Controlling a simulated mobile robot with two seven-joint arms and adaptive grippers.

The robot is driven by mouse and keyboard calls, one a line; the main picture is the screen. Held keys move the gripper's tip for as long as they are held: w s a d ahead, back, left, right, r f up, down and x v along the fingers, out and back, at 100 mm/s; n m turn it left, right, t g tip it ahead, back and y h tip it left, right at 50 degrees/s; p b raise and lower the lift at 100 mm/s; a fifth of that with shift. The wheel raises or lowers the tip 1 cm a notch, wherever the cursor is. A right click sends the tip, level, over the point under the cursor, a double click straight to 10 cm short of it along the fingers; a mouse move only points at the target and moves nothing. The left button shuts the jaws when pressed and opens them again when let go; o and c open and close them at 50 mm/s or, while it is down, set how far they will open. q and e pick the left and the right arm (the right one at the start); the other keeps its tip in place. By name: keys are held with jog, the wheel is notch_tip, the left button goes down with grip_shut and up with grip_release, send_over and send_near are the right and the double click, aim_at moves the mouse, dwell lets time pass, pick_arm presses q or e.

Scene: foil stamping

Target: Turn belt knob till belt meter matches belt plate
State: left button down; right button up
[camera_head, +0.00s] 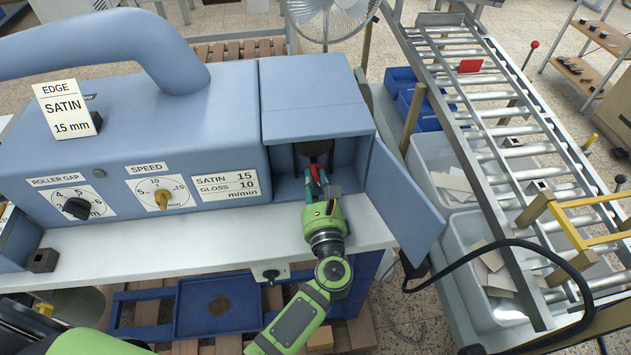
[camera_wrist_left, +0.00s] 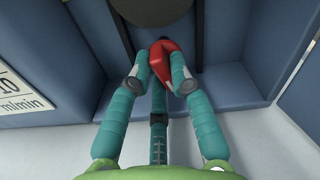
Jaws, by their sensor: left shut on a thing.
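My left gripper (camera_head: 318,183) reaches into an open blue compartment at the right end of the machine. Its teal fingers are shut on a red handle-like part (camera_wrist_left: 168,62), whose red also shows in the head view (camera_head: 316,174). Above it is a dark round part (camera_wrist_left: 172,20), partly cut off by the frame. Nothing legible is labelled "belt". The SPEED dial (camera_head: 163,198) has a yellow knob and marks 5, 10 and 15; its exact setting is too small to tell. Beside it a plate (camera_head: 227,186) reads SATIN 15, GLOSS 10 m/min. My right gripper does not show.
The compartment's door (camera_head: 402,206) stands open to the right of my arm. A ROLLER GAP dial (camera_head: 77,205) and an EDGE SATIN 15 mm card (camera_head: 67,110) are at the left. The pale ledge (camera_head: 180,246) is mostly clear. A roller conveyor (camera_head: 490,115) stands at the right.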

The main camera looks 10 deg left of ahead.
pick_arm(q)
jog(key=c, duration=1.1)
grip_release()
jog(key=v, duration=1.2)
